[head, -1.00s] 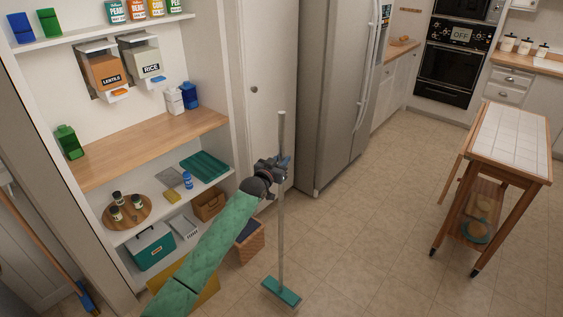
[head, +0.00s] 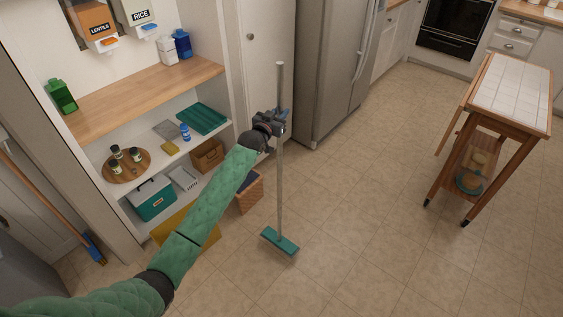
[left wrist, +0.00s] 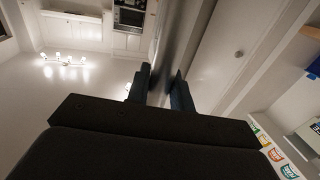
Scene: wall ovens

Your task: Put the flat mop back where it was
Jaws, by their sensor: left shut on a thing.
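The flat mop has a long grey pole (head: 280,180) and a flat teal head (head: 280,241). It stands nearly upright in the head view, with its head at the tiled floor; whether it touches the floor I cannot tell. My left gripper (head: 281,121) is shut on the pole in its upper part. In the left wrist view the two dark fingers (left wrist: 160,88) close on the grey pole, which runs up between them. My right gripper is not in view.
Open pantry shelves (head: 150,105) with boxes and jars stand at left. A blue-headed broom (head: 93,247) leans at far left. A woven basket (head: 249,193) is behind the mop. The fridge (head: 335,80) is behind. A tiled cart (head: 508,90) stands right. The floor between is clear.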

